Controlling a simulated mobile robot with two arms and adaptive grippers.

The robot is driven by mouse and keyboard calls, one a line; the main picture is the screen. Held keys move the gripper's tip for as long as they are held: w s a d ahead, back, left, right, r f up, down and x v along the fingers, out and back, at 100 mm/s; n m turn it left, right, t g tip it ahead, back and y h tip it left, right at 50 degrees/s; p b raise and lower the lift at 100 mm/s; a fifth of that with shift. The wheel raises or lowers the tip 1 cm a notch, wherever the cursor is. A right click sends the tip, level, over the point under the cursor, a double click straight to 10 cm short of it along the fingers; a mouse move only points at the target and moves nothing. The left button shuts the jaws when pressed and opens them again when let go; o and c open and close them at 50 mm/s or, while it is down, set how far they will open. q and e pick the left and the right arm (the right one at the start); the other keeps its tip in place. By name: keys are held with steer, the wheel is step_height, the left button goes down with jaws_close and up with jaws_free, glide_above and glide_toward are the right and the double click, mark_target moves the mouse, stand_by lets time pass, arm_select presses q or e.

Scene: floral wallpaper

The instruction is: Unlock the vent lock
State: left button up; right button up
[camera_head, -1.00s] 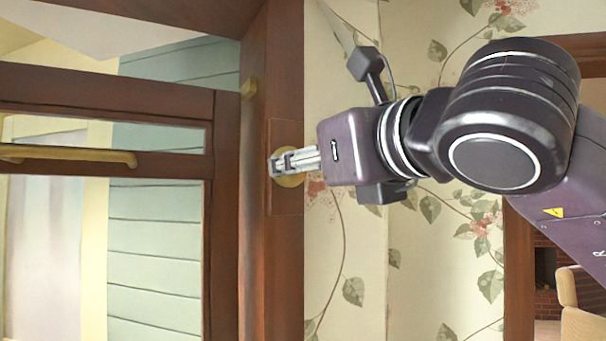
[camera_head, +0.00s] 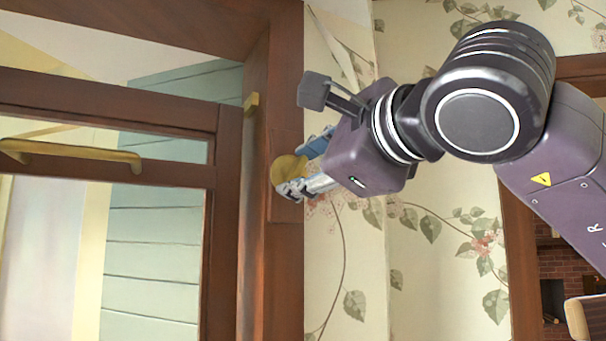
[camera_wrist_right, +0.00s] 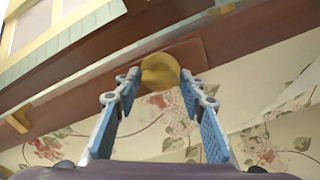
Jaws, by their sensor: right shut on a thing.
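The vent lock is a round brass knob (camera_head: 288,171) on a wooden plate (camera_head: 286,142) on the window frame's right post. My right gripper (camera_head: 296,180) is at the knob, with its fingers on either side of it and the wrist tilted. In the right wrist view, the brass knob (camera_wrist_right: 160,73) sits between the fingertips of my right gripper (camera_wrist_right: 161,82), which is shut on it. My left gripper is in neither view.
A glazed wooden vent with a long brass handle (camera_head: 70,154) fills the left. A small brass catch (camera_head: 251,104) sits on the post above the lock. Floral wallpaper (camera_head: 345,270) covers the wall at right.

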steer(key=n, duration=0.3)
steer(key=shift+n, duration=1.5)
steer(key=shift+f, duration=0.15)
steer(key=o, duration=1.1)
steer(key=shift+o, duration=0.3)
steer(key=shift+a, duration=0.1)
steer(key=shift+s, duration=0.1)
steer(key=v, duration=1.2)
